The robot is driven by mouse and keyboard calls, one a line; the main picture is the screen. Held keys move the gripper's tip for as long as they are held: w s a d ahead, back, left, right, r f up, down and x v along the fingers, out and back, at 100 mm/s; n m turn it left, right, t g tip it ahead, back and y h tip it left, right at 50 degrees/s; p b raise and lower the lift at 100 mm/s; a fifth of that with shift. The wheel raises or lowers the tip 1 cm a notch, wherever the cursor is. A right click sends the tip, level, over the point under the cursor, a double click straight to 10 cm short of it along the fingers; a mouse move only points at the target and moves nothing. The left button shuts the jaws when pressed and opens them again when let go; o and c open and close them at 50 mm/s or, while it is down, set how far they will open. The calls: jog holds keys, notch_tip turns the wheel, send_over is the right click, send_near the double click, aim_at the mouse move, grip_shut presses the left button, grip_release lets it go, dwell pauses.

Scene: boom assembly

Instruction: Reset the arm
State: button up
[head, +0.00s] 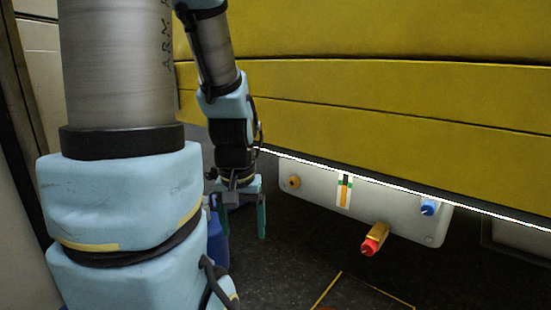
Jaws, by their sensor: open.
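My arm fills the left side of the head view, with its light blue joints and grey links. My gripper (247,228) hangs down beyond the large near joint. Its two fingers point downward and are apart, with nothing visible between them. It is to the left of a pale panel (385,212) and does not appear to touch it.
A blue container (217,240) stands beside my gripper. Dark floor (290,265) is open below.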

notch_tip(320, 180, up, 37)
jog(key=p, duration=3.6)
jog(key=shift+w+r, duration=0.15)
jog(key=shift+r, duration=0.05)
jog(key=shift+o, duration=0.8)
jog(key=shift+r, duration=0.1)
jog(key=shift+o, duration=0.6)
jog(key=shift+d+f, duration=0.1)
jog(key=shift+f, duration=0.1)
